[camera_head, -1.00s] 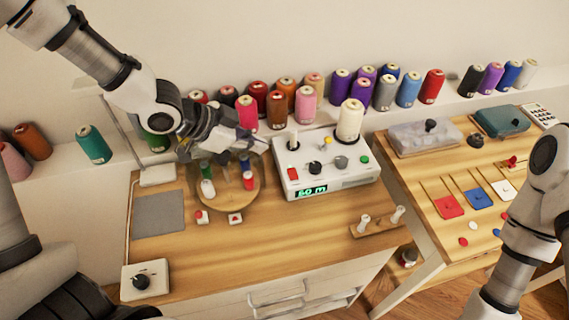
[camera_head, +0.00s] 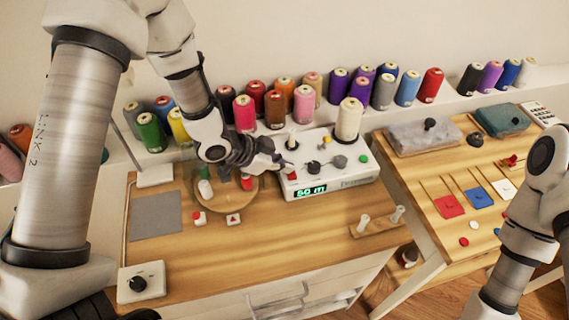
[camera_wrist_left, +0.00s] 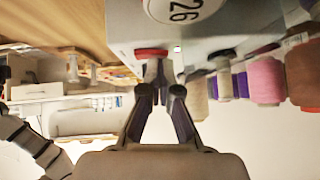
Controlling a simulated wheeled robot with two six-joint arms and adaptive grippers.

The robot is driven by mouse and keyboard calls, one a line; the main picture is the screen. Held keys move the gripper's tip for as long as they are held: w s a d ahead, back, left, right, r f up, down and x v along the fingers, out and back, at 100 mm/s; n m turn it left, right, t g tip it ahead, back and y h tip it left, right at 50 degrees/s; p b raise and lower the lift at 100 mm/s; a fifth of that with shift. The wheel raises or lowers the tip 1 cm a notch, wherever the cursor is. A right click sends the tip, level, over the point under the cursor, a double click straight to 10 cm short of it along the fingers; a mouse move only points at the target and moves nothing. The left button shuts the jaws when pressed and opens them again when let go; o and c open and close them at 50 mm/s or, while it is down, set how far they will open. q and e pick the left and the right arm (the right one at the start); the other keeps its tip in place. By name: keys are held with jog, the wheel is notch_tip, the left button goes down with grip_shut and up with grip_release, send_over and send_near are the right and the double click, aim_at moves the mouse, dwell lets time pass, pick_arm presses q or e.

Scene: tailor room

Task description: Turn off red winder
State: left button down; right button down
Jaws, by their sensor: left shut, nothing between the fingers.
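The winder is a white box (camera_head: 325,178) on the wooden desk, with a lit green display (camera_head: 311,190), a red button (camera_head: 292,175) at its left front, a green button (camera_head: 363,159), dark knobs and a cream spool (camera_head: 348,119) on top. My left gripper (camera_head: 284,168) is shut and empty, its tips at the red button. In the left wrist view the red button (camera_wrist_left: 151,52) shows right by the fingertips (camera_wrist_left: 160,72); I cannot tell whether they touch. My right arm shows at the right, but its gripper is out of view.
A round wooden base (camera_head: 235,204) with small spools is left of the winder, partly hidden by my left arm. Several thread cones line the back shelf. A wooden stand (camera_head: 378,228) with two white bobbins sits in front.

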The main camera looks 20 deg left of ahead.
pick_arm(q)
jog(key=shift+f, duration=0.15)
jog(key=shift+s, duration=0.1)
jog(key=shift+s+d, duration=0.45)
jog(key=shift+s, duration=0.1)
